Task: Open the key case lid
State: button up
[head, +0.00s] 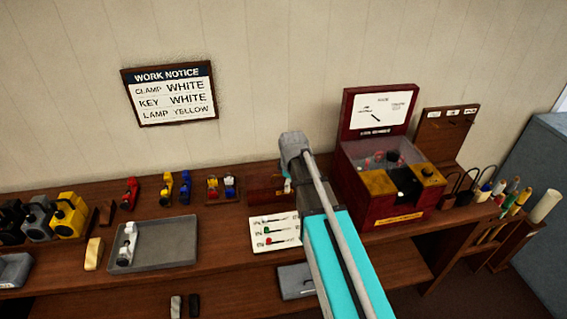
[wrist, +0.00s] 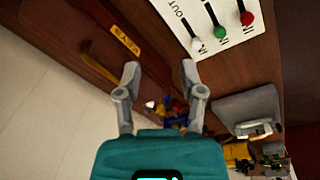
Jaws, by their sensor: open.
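The key case is a dark red-brown wooden box (head: 264,188) on the bench, left of my arm in the head view; my arm covers its right part. In the wrist view the key case (wrist: 90,25) lies at the upper left, with a yellow label reading KEYS and a brown bar-like edge or handle (wrist: 100,62). Its lid looks shut. My gripper (wrist: 160,72) is open, with nothing between its fingers. The left fingertip is near the bar in the picture; I cannot tell whether they touch. In the head view my arm hides the fingers.
A white lever panel (head: 275,233) stands in front of the case. A red machine box (head: 385,215) with a raised board is to the right. A grey tray (head: 175,248) holds a white clamp-like piece. Coloured pieces (head: 222,187) stand to the left. A work notice (head: 170,93) hangs on the wall.

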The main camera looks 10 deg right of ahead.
jog(key=w+r+n+p, duration=0.5)
jog(key=w+r+n, duration=0.2)
jog(key=w, duration=0.3)
jog(key=shift+t+p, duration=0.3)
jog(key=shift+t, duration=0.1)
jog(key=shift+d+f, duration=0.1)
jog(key=shift+f, duration=0.05)
jog(key=b, duration=1.4)
send_over(282, 179)
jog(key=s, duration=0.2)
jog(key=f, duration=1.3)
jog(key=shift+w+d, duration=0.15)
jog(key=shift+w, duration=0.05)
grip_shut()
jog(key=shift+d, duration=0.15)
